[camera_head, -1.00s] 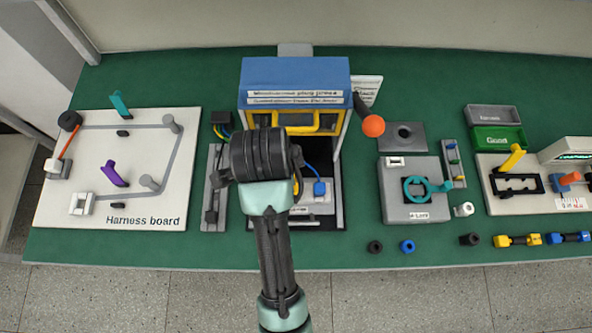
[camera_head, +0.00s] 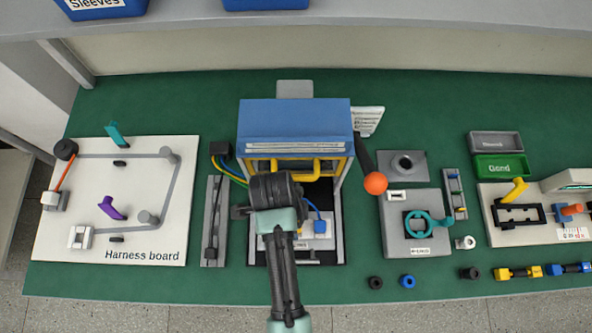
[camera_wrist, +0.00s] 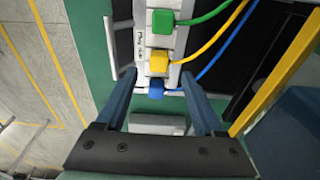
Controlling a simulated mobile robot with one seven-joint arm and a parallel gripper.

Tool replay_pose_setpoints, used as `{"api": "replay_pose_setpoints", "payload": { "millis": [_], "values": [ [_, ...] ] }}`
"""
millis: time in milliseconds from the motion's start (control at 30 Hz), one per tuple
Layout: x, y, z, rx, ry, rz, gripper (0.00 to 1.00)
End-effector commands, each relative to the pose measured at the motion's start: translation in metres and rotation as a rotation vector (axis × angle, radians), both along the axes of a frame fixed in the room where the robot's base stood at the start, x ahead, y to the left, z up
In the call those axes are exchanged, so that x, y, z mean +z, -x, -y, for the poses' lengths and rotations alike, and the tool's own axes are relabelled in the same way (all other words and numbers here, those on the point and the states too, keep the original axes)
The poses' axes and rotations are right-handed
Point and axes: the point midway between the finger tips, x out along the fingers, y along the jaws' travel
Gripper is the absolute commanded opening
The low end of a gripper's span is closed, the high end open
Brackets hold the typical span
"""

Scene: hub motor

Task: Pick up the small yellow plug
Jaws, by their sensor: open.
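The small yellow plug (camera_wrist: 158,62) sits in a pale grey block (camera_wrist: 141,40) in the wrist view, with a yellow wire running up and right from it. A green plug (camera_wrist: 162,21) is above it and a blue plug (camera_wrist: 156,88) just below it. My gripper (camera_wrist: 158,77) is open and empty, its two blue fingers reaching either side of the blue plug, tips slightly short of the yellow one. In the head view my wrist covers the yellow plug; the blue plug (camera_head: 320,226) shows beside it, inside the press.
The blue-topped press (camera_head: 295,122) stands over the block, with a yellow bar (camera_head: 318,168) and an orange-knobbed lever (camera_head: 375,183). A harness board (camera_head: 140,190) lies left; a grey fixture (camera_head: 405,235) and a green bin (camera_head: 499,167) lie right. The table front holds small parts.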

Motion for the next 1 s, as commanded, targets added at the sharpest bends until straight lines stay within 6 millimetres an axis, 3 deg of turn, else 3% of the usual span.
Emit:
{"api": "replay_pose_setpoints", "payload": {
  "millis": [233,533,867,1000],
  "values": [
    [-0.016,0.002,0.002,0.0,0.0,-0.003,0.7],
    [-0.053,0.003,0.006,0.0,0.0,-0.001,0.7],
    [-0.059,0.003,0.007,0.0,0.0,0.002,0.7],
    [-0.059,0.003,0.007,0.0,0.0,0.002,0.47]
  ]
}}
